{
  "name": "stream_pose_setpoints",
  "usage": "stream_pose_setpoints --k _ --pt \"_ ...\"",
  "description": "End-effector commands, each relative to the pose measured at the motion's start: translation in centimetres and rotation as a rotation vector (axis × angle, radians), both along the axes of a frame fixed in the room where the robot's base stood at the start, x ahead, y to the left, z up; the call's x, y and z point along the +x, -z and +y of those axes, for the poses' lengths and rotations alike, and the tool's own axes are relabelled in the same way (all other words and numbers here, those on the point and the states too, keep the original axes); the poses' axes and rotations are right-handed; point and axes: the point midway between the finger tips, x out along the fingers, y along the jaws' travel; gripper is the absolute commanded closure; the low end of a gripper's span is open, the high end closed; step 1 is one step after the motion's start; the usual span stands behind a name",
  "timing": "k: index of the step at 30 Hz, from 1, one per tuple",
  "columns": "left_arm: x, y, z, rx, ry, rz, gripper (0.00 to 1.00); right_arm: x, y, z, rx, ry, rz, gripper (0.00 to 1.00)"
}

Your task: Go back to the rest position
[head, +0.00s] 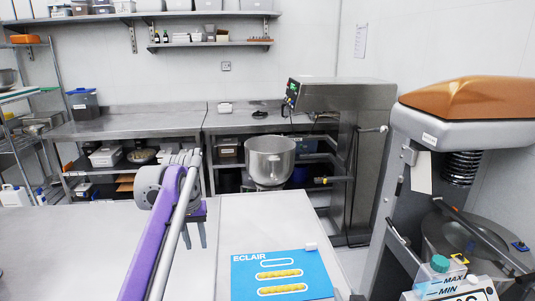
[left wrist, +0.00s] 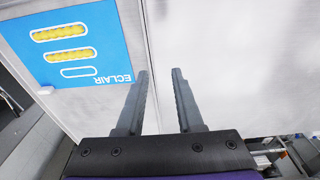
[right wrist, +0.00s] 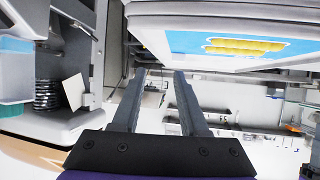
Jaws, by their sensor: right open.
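My left gripper (head: 197,238) hangs over the light worktop (head: 80,245), left of the blue ECLAIR sheet (head: 280,275). In the left wrist view its two grey fingers (left wrist: 161,72) stand apart with nothing between them, and the sheet (left wrist: 75,45) lies to their upper left. My right gripper is out of the head view. In the right wrist view its fingers (right wrist: 159,72) are apart and empty, with the worktop's edge and the sheet (right wrist: 240,48) above them.
The mixer with a copper-coloured top (head: 470,98) stands at the right. A steel bowl (head: 270,160) stands beyond the worktop, before a steel machine (head: 345,130). A wire shelf (head: 22,120) is at the far left. The worktop around my left gripper is bare.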

Motion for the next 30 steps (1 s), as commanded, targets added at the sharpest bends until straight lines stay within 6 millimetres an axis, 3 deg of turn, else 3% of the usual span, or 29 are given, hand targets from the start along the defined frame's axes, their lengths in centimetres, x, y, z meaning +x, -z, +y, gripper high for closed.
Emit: stream_pose_setpoints --k 5,11,17,24,30 --pt "-3.2 0.0 -0.3 0.003 0.018 -0.052 0.64 -2.7 1.1 0.2 -0.001 -0.001 0.083 0.57" --pt "-9.2 1.7 -0.6 0.009 0.041 -0.13 0.64 -7.0 3.0 0.5 0.002 -0.007 0.21 0.57" --pt "-17.2 6.0 -1.0 0.017 0.069 -0.222 0.64 -12.2 5.4 0.9 0.007 -0.021 0.357 0.57" --pt "-26.6 13.4 -1.3 0.029 0.1 -0.322 0.64 -18.2 8.0 1.5 0.013 -0.046 0.52 0.57" --pt "-30.8 17.6 -1.4 0.034 0.115 -0.369 0.64 -21.0 9.1 1.8 0.017 -0.059 0.596 0.57"
